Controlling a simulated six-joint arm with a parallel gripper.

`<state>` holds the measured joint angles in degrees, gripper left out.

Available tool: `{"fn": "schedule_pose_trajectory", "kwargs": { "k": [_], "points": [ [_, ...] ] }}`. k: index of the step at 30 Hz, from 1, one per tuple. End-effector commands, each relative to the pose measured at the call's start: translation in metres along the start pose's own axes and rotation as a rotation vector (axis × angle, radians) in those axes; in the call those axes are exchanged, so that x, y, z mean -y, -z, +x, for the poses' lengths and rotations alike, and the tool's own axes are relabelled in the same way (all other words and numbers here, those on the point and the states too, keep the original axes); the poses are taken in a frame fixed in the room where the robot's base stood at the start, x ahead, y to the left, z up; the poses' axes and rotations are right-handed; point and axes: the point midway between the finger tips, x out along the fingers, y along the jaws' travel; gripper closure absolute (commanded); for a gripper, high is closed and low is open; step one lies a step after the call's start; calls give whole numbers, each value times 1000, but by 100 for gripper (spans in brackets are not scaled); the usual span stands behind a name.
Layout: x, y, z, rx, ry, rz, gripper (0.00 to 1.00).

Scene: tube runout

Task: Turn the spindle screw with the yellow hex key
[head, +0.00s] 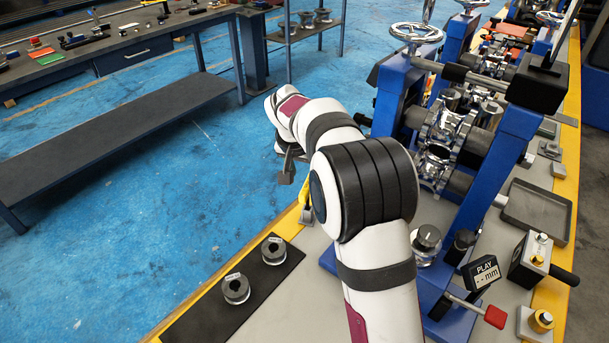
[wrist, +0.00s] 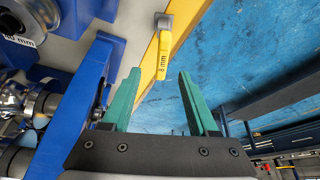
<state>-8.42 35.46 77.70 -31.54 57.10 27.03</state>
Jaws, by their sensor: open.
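The yellow hex key (wrist: 162,58), marked "8 mm", shows in the wrist view with its upper end at a grey holder (wrist: 164,21) by the yellow bench edge. In the head view, a yellow piece (head: 305,207) shows beside my arm, mostly hidden. My gripper (wrist: 158,74) has its two green fingers spread, one on each side of the key's lower end in the picture. Nothing is clamped between them. How far the key is from the fingers in depth is unclear. In the head view my arm hides most of the gripper. I cannot single out the spindle screw on the blue roll stand (head: 497,150).
The blue stand with chrome rolls (head: 437,160) and a handwheel (head: 416,33) rises right of my arm. A black mat (head: 215,315) holds two metal rings. A "PLAY -- mm" display (head: 481,272) and a grey tray (head: 538,211) lie right. Blue floor is open at left.

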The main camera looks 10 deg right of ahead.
Motion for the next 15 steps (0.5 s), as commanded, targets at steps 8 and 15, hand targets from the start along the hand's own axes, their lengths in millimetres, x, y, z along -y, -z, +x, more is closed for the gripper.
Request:
{"fn": "schedule_pose_trajectory", "kwargs": {
  "k": [8,15],
  "points": [
    [0,0,53,2,-1,1,40],
    [5,-1,98,3,-1,1,40]
  ]
}}
